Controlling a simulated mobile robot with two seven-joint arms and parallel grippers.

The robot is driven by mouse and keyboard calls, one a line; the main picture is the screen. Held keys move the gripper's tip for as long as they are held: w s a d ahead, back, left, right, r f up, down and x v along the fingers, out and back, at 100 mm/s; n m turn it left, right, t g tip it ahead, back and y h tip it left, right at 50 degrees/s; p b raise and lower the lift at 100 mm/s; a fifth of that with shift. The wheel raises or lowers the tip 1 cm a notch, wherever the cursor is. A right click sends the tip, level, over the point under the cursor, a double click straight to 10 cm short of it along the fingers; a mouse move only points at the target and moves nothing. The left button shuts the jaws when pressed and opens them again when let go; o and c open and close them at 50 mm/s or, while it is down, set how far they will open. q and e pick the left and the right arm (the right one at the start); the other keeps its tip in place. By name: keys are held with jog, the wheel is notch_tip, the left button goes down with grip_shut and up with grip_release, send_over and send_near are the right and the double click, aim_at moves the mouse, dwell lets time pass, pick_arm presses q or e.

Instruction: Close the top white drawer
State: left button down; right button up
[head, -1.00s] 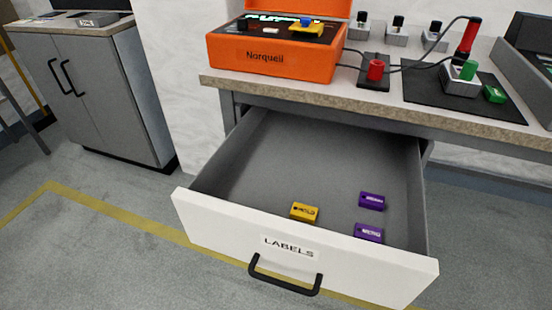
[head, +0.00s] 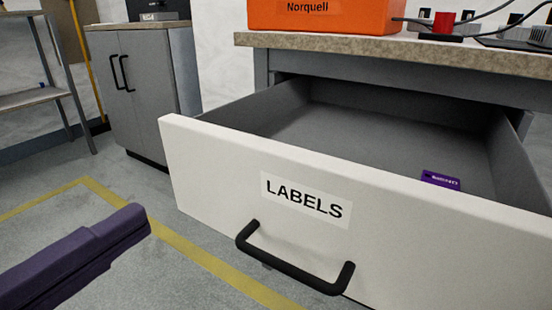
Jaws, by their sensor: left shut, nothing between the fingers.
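The white drawer (head: 220,172) stands pulled out from under the worktop, its front facing me. It bears a "LABELS" sign (head: 305,200) and a black bar handle (head: 293,262). Inside, a purple block (head: 441,179) lies at the right; the floor close behind the front panel is hidden. My left gripper (head: 140,222) comes in from the lower left, dark purple, shut and empty. It is left of the drawer front and appears apart from it. My right gripper is not in view.
The worktop (head: 400,55) above the drawer carries an orange case (head: 320,15) and a red-capped device (head: 443,22). A grey cabinet (head: 150,85) stands at the back left, near a metal shelf (head: 40,97). Yellow tape (head: 205,258) marks the floor.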

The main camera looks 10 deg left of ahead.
aim_at(245, 151)
pick_arm(q)
jog(key=b+x, duration=0.3)
jog(key=x, duration=0.8)
jog(key=shift+w+f+b, duration=0.15)
jog(key=shift+b, duration=0.25)
jog(key=shift+w+d, duration=0.15)
jog(key=shift+w, duration=0.15)
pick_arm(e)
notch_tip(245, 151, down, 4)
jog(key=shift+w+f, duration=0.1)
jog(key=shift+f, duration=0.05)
pick_arm(q)
jog(key=shift+w, duration=0.1)
